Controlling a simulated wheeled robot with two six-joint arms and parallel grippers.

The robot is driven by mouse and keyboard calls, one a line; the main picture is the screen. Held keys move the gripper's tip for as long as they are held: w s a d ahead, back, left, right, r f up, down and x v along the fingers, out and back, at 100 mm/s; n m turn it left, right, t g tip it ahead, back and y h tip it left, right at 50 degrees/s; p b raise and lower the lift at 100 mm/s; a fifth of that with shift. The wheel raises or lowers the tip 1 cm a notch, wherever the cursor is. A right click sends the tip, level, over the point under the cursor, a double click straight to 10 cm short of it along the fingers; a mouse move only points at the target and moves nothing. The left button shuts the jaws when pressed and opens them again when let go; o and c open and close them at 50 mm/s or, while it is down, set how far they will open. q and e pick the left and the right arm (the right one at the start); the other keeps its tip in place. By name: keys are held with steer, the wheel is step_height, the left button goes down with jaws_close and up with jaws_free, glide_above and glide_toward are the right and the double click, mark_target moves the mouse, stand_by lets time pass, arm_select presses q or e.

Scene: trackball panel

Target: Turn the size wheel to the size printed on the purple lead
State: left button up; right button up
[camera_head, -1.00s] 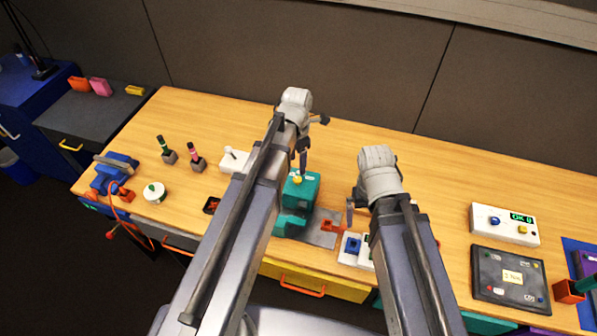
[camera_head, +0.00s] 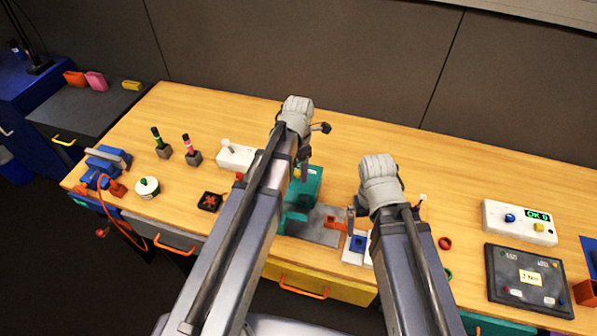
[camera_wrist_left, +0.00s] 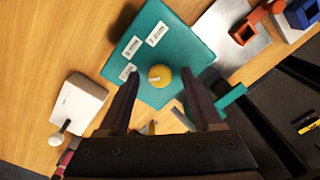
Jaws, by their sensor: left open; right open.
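The teal device (camera_head: 307,180) stands at the middle of the table, below my left gripper. In the left wrist view its teal top (camera_wrist_left: 178,42) carries a round yellow wheel (camera_wrist_left: 159,76) and several white labels, too small to read. My left gripper (camera_wrist_left: 162,80) is open, with its fingers on either side of the yellow wheel in that view; I cannot tell whether they touch it. In the head view the left gripper (camera_head: 301,168) covers most of the wheel. My right gripper (camera_head: 353,214) is open beside an orange part (camera_head: 337,224). I cannot make out a purple lead.
A white switch box (camera_head: 236,156) stands left of the teal device. A grey plate (camera_head: 322,236) and a blue-and-white block (camera_head: 357,243) lie to its right. A dark panel (camera_head: 515,287) and a white box with a green display (camera_head: 515,232) are at the right.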

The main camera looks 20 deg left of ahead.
arm_select(q)
jaws_close()
stand_by(0.5)
